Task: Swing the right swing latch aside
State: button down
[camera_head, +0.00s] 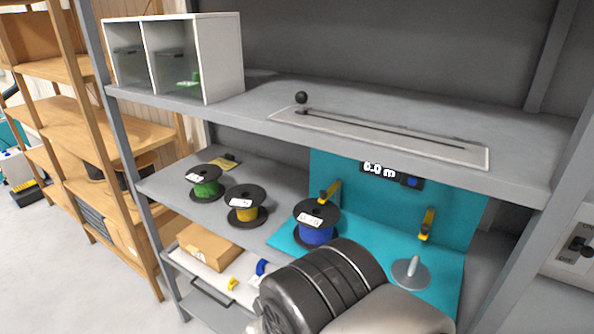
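The right swing latch (427,224) is a short yellow bar with a dark end. It stands nearly upright against the teal back panel (365,215), above a grey disc with a pale upright pin (411,272). The left swing latch (329,191) is a similar yellow bar, tilted, just above the blue cable reel (316,234). My arm enters from the bottom centre, a grey and dark ribbed link in front of the teal base. My gripper's fingers do not show.
A display (392,175) reading 0.0 m is on the panel. Green (204,187) and yellow (246,212) reels stand left on the shelf. The upper shelf (500,140) overhangs, with a slotted plate and black knob (301,97). A metal post (525,245) bounds the right.

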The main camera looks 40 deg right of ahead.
aim_at(425, 228)
jog(key=z, duration=1.95)
jog(key=k+j+u, duration=0.15)
jog(key=k+j, duration=0.25)
jog(key=j, duration=0.15)
jog(key=i+u, duration=0.1)
